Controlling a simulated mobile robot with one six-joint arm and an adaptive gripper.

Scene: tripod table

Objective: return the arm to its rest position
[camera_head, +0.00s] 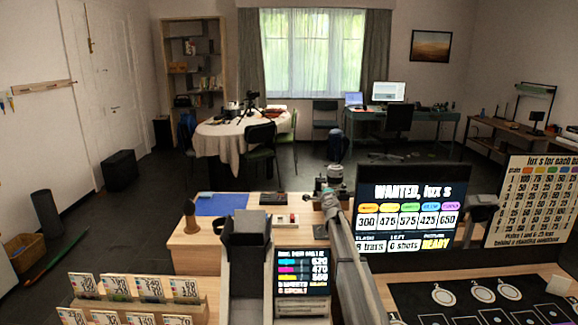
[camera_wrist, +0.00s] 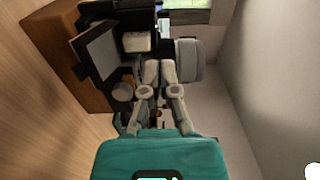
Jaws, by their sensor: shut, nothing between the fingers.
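My gripper (camera_wrist: 159,70) shows in the wrist view with its two pale fingers close together and nothing between them. Around it in that view are a dark flat panel, a light box-like part and a grey rounded block, which I cannot name surely. A teal rounded piece fills the bottom of that view. In the head view, a long grey link of my arm runs from the bottom edge up to a joint above the wooden bench (camera_head: 185,252). I cannot make out the gripper in the head view.
A black sign screen (camera_head: 411,215) stands close right of my arm, and a smaller price screen (camera_head: 302,273) is left of it. A blue mat (camera_head: 221,204) lies on the bench. Card racks (camera_head: 138,296) stand front left. A round table (camera_head: 209,137) is farther back, with open floor between.

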